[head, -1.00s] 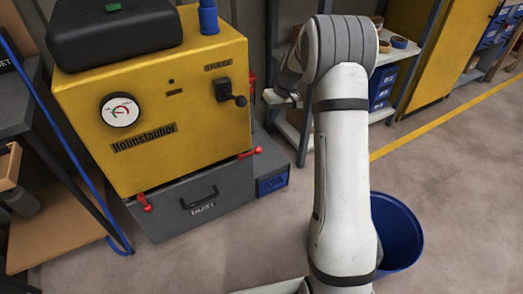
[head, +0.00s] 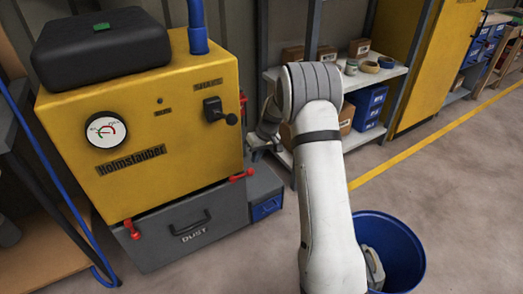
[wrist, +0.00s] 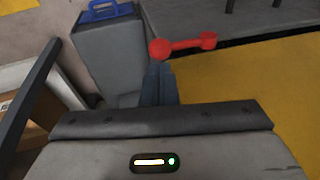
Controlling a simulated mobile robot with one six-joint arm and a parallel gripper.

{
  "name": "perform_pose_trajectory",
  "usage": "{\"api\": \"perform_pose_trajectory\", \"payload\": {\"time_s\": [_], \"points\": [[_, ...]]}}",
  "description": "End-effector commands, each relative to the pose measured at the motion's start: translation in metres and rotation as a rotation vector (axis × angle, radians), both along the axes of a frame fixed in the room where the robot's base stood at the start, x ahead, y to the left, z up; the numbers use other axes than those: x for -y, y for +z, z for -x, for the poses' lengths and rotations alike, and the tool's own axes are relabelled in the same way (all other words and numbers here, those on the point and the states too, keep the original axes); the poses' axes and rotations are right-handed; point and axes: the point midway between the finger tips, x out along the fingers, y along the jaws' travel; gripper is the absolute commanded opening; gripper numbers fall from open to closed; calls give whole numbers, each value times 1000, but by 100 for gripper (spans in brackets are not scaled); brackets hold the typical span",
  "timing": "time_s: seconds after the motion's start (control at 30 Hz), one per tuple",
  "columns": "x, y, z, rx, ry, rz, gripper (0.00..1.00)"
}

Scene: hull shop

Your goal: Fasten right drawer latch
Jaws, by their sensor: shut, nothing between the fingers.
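The right latch (head: 241,175) is a red lever at the right end of the seam between the yellow cabinet (head: 180,130) and the grey DUST drawer (head: 160,249). The drawer looks closed. In the wrist view the latch (wrist: 187,45) lies nearly level, its round end on the left. My gripper (wrist: 158,75) is shut and empty, its fingertips just below that round end; I cannot tell whether they touch it. In the head view the gripper is mostly hidden by my arm, right of the cabinet. The red left latch (head: 132,230) hangs at the drawer's left.
A blue bin (head: 402,250) stands right of my arm. Shelves (head: 392,75) stand behind. A black case (head: 100,45) and a blue hose (head: 197,25) are on the cabinet top. Floor is clear at right.

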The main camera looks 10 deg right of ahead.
Motion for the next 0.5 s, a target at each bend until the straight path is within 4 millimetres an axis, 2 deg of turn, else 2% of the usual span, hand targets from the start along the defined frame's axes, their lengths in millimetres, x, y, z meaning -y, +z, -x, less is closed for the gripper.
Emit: {"api": "perform_pose_trajectory", "payload": {"time_s": [0.03,0.2,0.5], "points": [[-3,-14,-1,-1,0,0,0],[-8,-33,-4,0,1,0,0],[-12,-40,-5,1,1,1,0]]}}
